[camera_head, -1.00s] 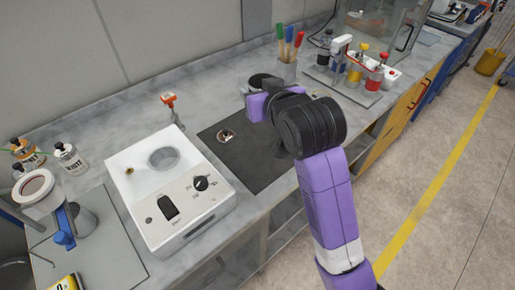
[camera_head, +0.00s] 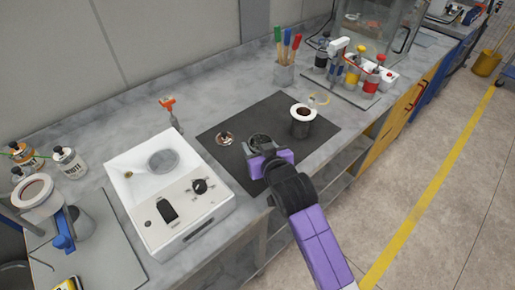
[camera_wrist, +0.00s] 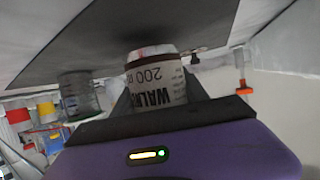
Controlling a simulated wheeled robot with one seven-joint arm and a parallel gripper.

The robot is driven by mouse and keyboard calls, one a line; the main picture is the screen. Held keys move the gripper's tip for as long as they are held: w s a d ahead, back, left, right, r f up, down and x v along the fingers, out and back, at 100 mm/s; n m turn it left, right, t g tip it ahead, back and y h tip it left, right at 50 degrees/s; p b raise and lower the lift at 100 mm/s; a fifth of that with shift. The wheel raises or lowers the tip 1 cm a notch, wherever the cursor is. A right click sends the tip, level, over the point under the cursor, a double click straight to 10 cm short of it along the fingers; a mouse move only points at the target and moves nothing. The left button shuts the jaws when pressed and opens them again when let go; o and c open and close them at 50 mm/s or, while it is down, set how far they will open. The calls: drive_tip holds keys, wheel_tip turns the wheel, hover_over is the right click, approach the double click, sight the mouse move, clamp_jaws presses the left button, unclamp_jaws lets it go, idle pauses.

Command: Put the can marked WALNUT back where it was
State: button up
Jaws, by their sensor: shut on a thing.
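My gripper (camera_head: 262,148) is shut on a can marked WALNUT (camera_wrist: 155,80), whose white label also reads 200.
A white machine (camera_head: 170,190) stands left of the mat. Brushes in a glass jar (camera_head: 285,72) and capped bottles (camera_head: 352,72) stand behind.

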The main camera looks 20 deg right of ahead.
drive_tip(key=shift+f, duration=0.7)
drive_tip(key=shift+f, duration=0.15)
drive_tip(key=o, duration=1.5)
drive_tip(key=v, duration=1.2)
drive_tip(key=shift+b, duration=0.4)
